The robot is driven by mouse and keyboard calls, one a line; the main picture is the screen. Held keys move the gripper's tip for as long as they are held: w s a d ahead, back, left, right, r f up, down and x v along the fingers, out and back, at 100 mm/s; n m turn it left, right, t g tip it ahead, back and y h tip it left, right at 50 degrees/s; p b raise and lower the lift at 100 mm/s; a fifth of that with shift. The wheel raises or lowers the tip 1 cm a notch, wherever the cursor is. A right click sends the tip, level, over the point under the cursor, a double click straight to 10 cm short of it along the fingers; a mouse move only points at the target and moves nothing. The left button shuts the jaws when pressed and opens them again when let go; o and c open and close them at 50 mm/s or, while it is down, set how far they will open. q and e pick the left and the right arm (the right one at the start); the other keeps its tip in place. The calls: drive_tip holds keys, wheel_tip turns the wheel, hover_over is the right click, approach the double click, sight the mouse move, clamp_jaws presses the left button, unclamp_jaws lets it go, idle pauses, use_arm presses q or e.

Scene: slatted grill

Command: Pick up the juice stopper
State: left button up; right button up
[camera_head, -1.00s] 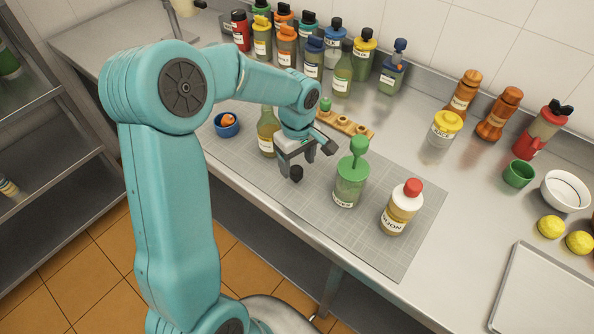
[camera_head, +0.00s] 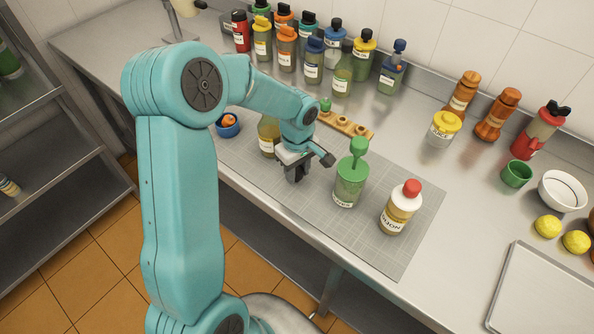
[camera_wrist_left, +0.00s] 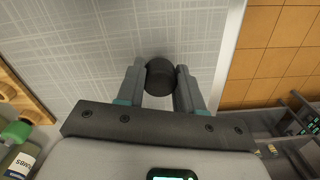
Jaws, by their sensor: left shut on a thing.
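A small black round stopper (camera_wrist_left: 160,74) sits between the two fingers of my left gripper (camera_wrist_left: 158,88) in the left wrist view. The fingers are shut on it from both sides, just over the grey grid mat (camera_wrist_left: 85,35). In the head view my left gripper (camera_head: 296,176) points down at the mat, left of the green bottle with a green funnel-like top (camera_head: 350,186). The stopper is mostly hidden there. I cannot tell whether it still touches the mat. My right gripper is not in view.
An open-topped bottle (camera_head: 267,138) stands close left of my gripper. A white bottle with a red cap (camera_head: 400,208) stands to the right. A wooden holder (camera_head: 345,124) lies behind. Several bottles line the wall. The mat's front edge is near the counter edge.

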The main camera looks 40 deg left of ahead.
use_arm(q)
wheel_tip(320, 180, up, 20)
drive_tip(key=b, duration=0.1)
drive_tip(key=shift+o, duration=1.4)
drive_tip(key=c, duration=0.3)
wheel_tip(320, 180, up, 6)
drive_tip(key=p, duration=0.6)
hover_over(297, 170)
drive_tip(key=shift+c, duration=0.2)
drive_tip(key=shift+w, duration=0.1)
